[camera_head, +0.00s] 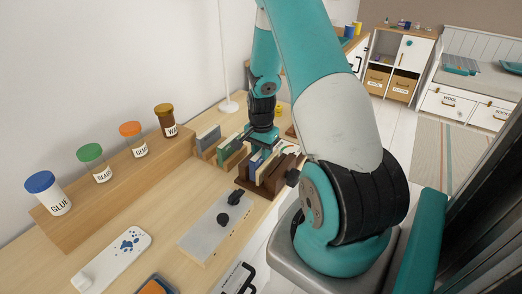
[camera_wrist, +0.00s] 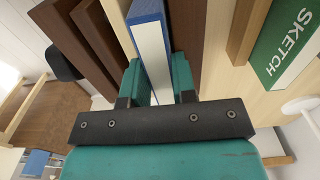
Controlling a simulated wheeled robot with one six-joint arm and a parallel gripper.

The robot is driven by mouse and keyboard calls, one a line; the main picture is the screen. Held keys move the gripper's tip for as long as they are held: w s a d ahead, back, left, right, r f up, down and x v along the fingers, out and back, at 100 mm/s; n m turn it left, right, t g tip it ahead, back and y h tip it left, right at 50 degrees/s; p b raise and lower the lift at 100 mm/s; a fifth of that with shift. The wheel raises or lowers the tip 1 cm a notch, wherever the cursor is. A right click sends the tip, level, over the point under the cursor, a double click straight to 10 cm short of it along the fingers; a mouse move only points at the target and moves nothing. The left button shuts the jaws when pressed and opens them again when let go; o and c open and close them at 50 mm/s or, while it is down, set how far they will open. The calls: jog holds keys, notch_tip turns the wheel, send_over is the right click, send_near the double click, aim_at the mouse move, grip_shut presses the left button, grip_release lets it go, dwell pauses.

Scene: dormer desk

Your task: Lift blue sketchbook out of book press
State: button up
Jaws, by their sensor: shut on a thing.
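The blue sketchbook (camera_wrist: 147,12) shows in the wrist view as a blue cover with a white page edge, upright between dark brown boards of the book press (camera_wrist: 100,38). In the head view the sketchbook (camera_head: 254,162) is partly hidden under my gripper. My gripper (camera_wrist: 157,82) is shut on the sketchbook, one teal finger on each side of it. In the head view my gripper (camera_head: 263,151) points down over the brown press (camera_head: 286,172). The lower part of the sketchbook is hidden.
A green sketchbook (camera_head: 228,150) and a grey one (camera_head: 207,137) stand in a wooden rack left of the press. A grey board with black knobs (camera_head: 215,225) lies in front. Lidded jars (camera_head: 96,164) line a wooden ledge. A lamp base (camera_head: 229,106) stands behind.

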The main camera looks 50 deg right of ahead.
jog(key=shift+r+p, duration=3.9)
jog(key=shift+r, duration=0.85)
